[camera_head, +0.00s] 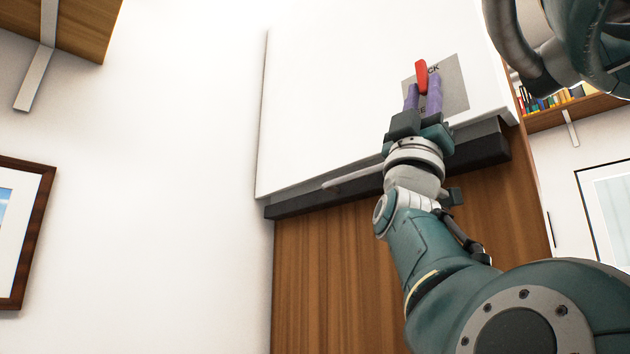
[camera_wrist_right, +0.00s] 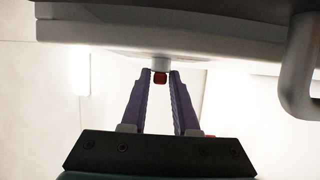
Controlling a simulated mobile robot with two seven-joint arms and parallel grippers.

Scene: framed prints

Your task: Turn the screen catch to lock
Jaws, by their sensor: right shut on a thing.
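The screen catch is a red lever (camera_head: 421,72) on a grey plate (camera_head: 456,88) on the white screen (camera_head: 330,110). The lever stands nearly upright in the head view, its top leaning slightly left. Partly covered lettering on the plate shows "CK" near the lever's top and "EE" lower down. My right gripper (camera_head: 423,82) has its purple fingers on either side of the lever and is shut on it. In the right wrist view the lever's red end (camera_wrist_right: 160,78) shows between the fingertips. My left gripper is not in view.
A dark ledge (camera_head: 300,205) runs along the screen's lower edge above a wooden panel (camera_head: 325,270). A pale rod lies at the ledge. Shelves and framed prints (camera_head: 22,235) are on the walls at both sides.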

